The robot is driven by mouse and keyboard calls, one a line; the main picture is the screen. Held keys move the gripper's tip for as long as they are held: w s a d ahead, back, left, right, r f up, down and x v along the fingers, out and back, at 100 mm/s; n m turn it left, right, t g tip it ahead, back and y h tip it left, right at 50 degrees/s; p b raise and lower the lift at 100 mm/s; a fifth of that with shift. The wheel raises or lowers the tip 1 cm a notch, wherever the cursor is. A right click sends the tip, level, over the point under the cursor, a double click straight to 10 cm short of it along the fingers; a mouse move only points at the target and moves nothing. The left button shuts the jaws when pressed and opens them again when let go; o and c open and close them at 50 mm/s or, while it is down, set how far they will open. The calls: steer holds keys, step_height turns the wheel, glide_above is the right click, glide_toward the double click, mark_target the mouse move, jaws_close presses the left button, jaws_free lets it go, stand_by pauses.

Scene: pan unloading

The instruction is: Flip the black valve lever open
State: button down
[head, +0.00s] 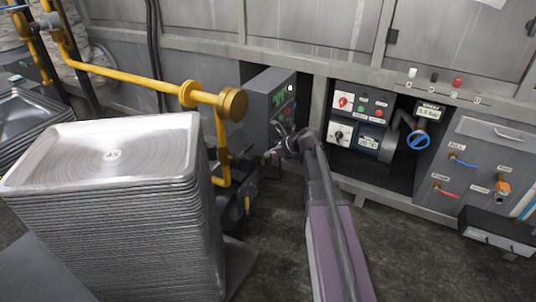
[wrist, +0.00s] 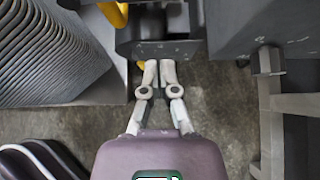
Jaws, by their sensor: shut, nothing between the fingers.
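My gripper (head: 270,155) is shut and empty, low in front of the grey control box. In the wrist view, the fingertips (wrist: 160,64) are together, just below the edge of a dark block (wrist: 160,47); I cannot tell whether they touch it. I cannot make out the black valve lever for certain. Dark fittings (head: 240,200) sit at the foot of the yellow pipe, left of my gripper, partly blurred. A small black knob (head: 434,76) stands between a white one and a red one on the ledge at the right.
A tall stack of metal trays (head: 110,160) stands at the left. A yellow pipe (head: 140,75) runs behind it. The grey control box (head: 270,98) stands behind my gripper. Panels with a blue handwheel (head: 418,140) are at the right. Bare floor (head: 400,240) lies in front.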

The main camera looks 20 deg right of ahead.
mark_target(244, 152)
steer(key=b+x, duration=0.5)
steer(key=x, duration=0.4)
steer(key=shift+r+p, duration=1.95)
steer(key=shift+r, duration=0.15)
steer(key=shift+d, duration=0.2)
